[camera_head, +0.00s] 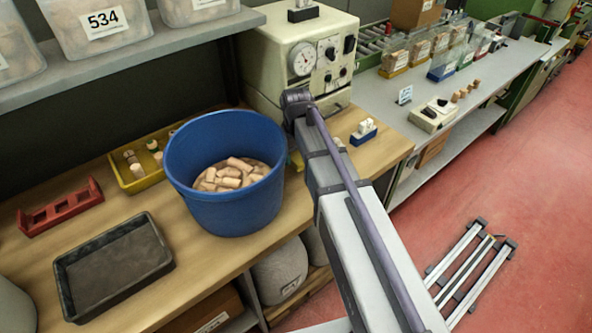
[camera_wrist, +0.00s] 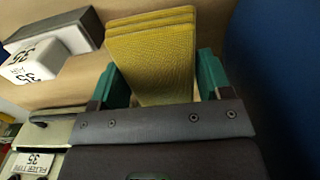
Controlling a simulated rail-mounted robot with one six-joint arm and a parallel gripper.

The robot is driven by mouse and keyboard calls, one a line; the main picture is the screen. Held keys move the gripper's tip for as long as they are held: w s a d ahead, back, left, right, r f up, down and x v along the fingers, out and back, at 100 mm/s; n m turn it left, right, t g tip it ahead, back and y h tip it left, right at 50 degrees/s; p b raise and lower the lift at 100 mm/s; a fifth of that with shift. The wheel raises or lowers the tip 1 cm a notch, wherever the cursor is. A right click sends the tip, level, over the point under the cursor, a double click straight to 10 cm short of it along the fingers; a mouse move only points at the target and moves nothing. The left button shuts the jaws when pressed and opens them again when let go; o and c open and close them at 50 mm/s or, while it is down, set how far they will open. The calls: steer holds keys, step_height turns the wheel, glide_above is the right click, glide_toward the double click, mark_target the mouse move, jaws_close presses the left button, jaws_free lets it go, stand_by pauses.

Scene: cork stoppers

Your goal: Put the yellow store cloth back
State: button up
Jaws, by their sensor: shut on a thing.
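The yellow store cloth (camera_wrist: 152,55) is a folded, layered stack with a textured surface, seen in the wrist view. My gripper (camera_wrist: 156,78) is shut on it, with one green finger on each side. The cloth is close to the wooden bench top (camera_wrist: 75,92); I cannot tell whether it touches it. In the head view my arm hides the gripper and most of the cloth. A small yellow patch (camera_head: 297,161), likely the cloth, shows between the blue bucket and my arm.
The blue bucket (camera_head: 225,205) of corks stands close beside my gripper, filling the right of the wrist view (camera_wrist: 290,70). A white labelled block (camera_wrist: 45,65) lies to the left. A machine with a dial (camera_head: 290,70) stands behind. A black tray (camera_head: 112,265) sits front left.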

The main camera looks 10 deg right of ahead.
mark_target(296, 152)
step_height(296, 152, down, 5)
steer(key=b, duration=0.4)
steer(key=shift+r, duration=0.55)
steer(key=shift+f, duration=0.25)
steer(key=o, duration=0.6)
steer(key=shift+r, duration=0.1)
step_height(296, 152, up, 13)
steer(key=p, duration=1.2)
steer(key=shift+f+p, duration=0.2)
steer(key=shift+p, duration=0.1)
steer(key=shift+f, duration=0.1)
steer(key=shift+f, duration=0.1)
